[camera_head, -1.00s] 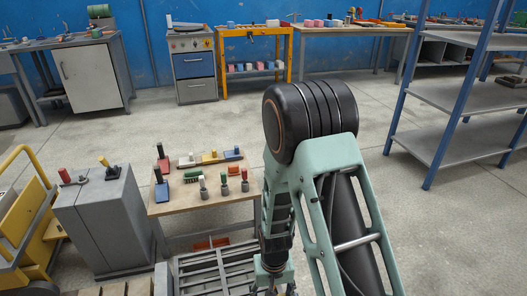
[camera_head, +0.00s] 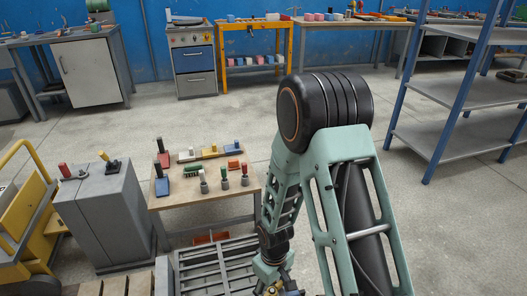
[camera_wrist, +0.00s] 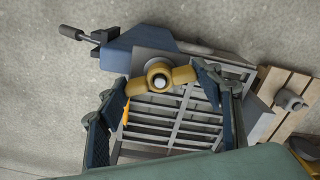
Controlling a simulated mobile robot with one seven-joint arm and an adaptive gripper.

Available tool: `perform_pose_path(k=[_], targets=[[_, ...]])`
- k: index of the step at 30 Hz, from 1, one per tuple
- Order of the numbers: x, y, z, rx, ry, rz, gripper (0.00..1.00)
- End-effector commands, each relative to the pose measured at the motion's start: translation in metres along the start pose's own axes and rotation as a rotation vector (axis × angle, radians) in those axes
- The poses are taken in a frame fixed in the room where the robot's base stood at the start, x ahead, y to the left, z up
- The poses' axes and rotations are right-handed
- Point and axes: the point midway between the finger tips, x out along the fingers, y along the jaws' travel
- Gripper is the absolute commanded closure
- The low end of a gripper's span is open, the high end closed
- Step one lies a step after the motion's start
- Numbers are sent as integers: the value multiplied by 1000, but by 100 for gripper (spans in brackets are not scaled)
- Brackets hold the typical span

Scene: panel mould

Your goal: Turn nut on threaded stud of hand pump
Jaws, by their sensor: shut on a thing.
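A yellow two-winged nut (camera_wrist: 182,75) sits around a short stud (camera_wrist: 159,82), whose light round end shows at its centre in the wrist view. Behind it is a blue-grey body (camera_wrist: 130,48), apparently the hand pump, with a dark rod and knob at upper left. My gripper (camera_wrist: 161,84) is shut on the nut, one finger at each wing. The thread and the nut's underside are hidden. In the head view my gripper is at the bottom edge, partly cut off, with a bit of yellow (camera_head: 290,285) at it.
A grey slatted grate (camera_head: 215,265) lies beside and below the gripper. A small wooden table (camera_head: 170,202) with several coloured-handled tools stands beyond it. A grey cabinet (camera_head: 105,215) stands at left and a blue-framed shelf (camera_head: 450,110) at right. The floor between is clear.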

Motion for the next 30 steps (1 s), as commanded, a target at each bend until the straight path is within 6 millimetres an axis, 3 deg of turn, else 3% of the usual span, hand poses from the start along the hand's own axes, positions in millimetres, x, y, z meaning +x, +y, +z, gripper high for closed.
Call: perform_pose_path(k=[3,4,9,20,26,30], targets=[[2,-1,1,2,-2,-1,68],[2,-1,1,2,-2,-1,39],[1,0,1,4,-2,-1,20],[-2,0,0,6,0,0,20],[-22,1,-1,6,3,2,20],[-46,1,-2,8,5,2,20]])
